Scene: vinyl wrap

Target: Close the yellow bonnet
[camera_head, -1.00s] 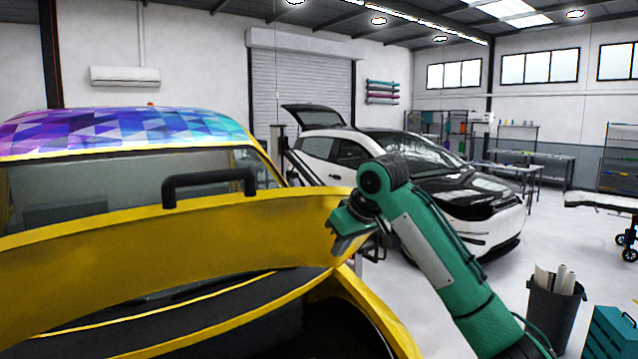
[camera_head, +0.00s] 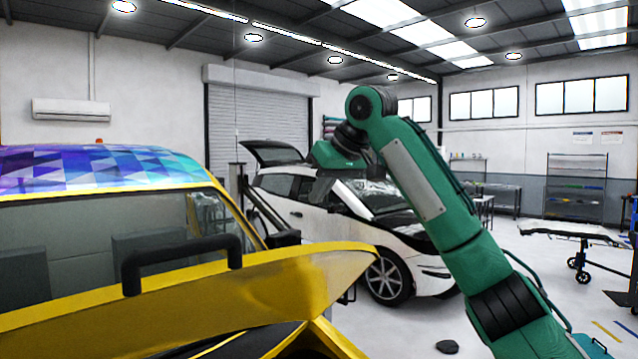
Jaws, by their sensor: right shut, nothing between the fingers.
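The yellow bonnet (camera_head: 290,285) fills the lower left of the head view, with a black handle (camera_head: 185,258) on it. It stands partly raised. A dark gap shows under its right end, above the yellow car body (camera_head: 335,345). The bonnet's lower and left parts are cut off by the frame. My left gripper is out of view.
Behind the bonnet are the yellow car's windscreen (camera_head: 60,240) and patterned roof (camera_head: 100,168). A white and black car (camera_head: 300,190) with its tailgate up stands beyond.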

